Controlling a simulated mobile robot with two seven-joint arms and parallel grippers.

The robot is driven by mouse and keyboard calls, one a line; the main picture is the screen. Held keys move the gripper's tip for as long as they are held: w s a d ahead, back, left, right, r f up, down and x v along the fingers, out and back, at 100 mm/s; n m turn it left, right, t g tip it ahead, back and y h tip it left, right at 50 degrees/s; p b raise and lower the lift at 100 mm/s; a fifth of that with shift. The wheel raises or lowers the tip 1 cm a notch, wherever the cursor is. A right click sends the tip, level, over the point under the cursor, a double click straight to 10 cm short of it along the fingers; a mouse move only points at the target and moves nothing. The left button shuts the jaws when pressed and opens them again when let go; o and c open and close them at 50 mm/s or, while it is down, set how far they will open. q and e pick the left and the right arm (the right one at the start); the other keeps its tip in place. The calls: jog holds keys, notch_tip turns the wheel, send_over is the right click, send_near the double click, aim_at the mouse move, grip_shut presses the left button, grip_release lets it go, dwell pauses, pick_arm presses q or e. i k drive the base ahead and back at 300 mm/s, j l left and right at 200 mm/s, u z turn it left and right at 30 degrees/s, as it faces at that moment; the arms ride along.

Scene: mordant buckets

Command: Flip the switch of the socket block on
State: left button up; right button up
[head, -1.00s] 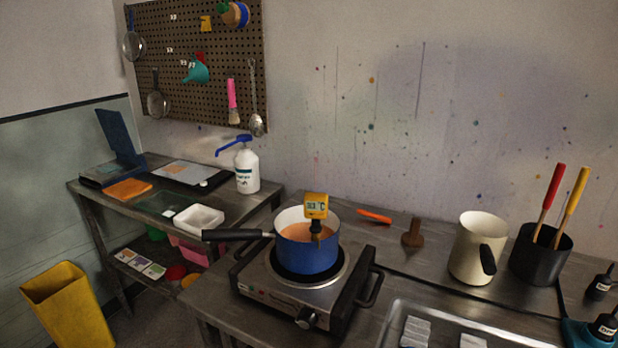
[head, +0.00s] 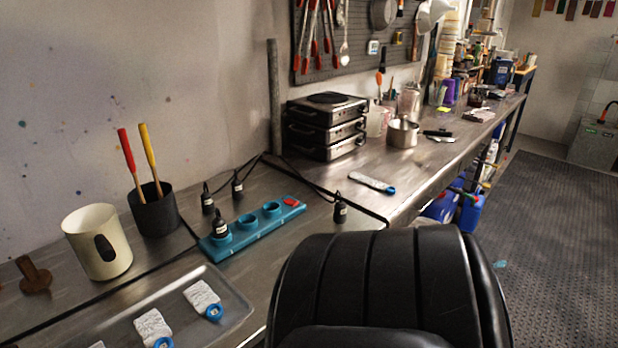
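The teal socket block (head: 262,239) lies on the metal bench in the middle left of the head view. It has several round sockets in a row and a red switch (head: 291,202) at its far right end. A black plug (head: 220,226) stands in the socket at its near left end; the other visible sockets look empty. Whether the switch is on or off is too small to tell. Neither of my grippers is in view. A large black part of mine fills the lower middle, to the right of the block.
Loose black plugs (head: 207,199) lie behind the block, and another plug (head: 340,208) is at its right. A black pot with red and yellow handles (head: 155,211), a cream jug (head: 97,243) and a metal tray (head: 236,306) are at left. Stacked hotplates (head: 327,125) stand behind.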

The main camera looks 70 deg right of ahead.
aim_at(291, 202)
jog(key=z, duration=2.05)
